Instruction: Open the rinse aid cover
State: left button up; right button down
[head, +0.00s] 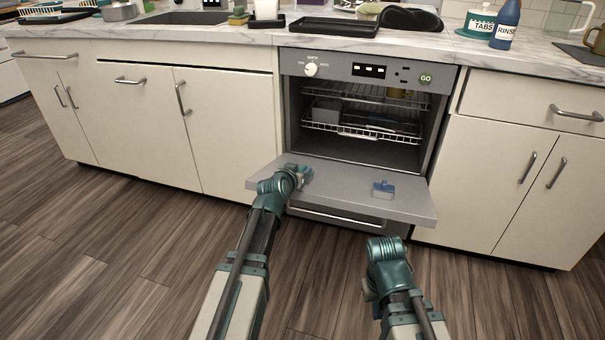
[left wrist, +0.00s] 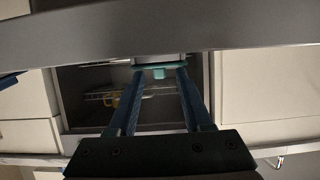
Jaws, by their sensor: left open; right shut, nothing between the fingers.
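The dishwasher door (head: 345,193) is folded down and lies level. My left gripper (head: 303,174) is at the left part of the door. In the left wrist view my left gripper (left wrist: 158,82) has its two dark blue fingers apart. A small teal piece with a tab (left wrist: 158,73), probably the rinse aid cover, is at the fingertips, by the door's edge in that view. I cannot tell whether the fingers touch it. A blue and grey fitting (head: 383,189) sits on the right part of the door. My right gripper (head: 370,291) is low in front of the door, shut and empty, mostly hidden by its wrist.
The dishwasher's wire racks (head: 365,124) are inside, with a few dishes. A rinse bottle (head: 505,25) and a tabs jar (head: 481,22) stand on the marble counter (head: 460,47). Cream cabinets (head: 140,125) flank the dishwasher. The wooden floor in front is clear.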

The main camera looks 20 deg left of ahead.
aim_at(301, 169)
pick_arm(q)
jog(key=shift+b+x, duration=0.4)
jog(key=shift+x, duration=1.1)
grip_shut()
dwell(0.4)
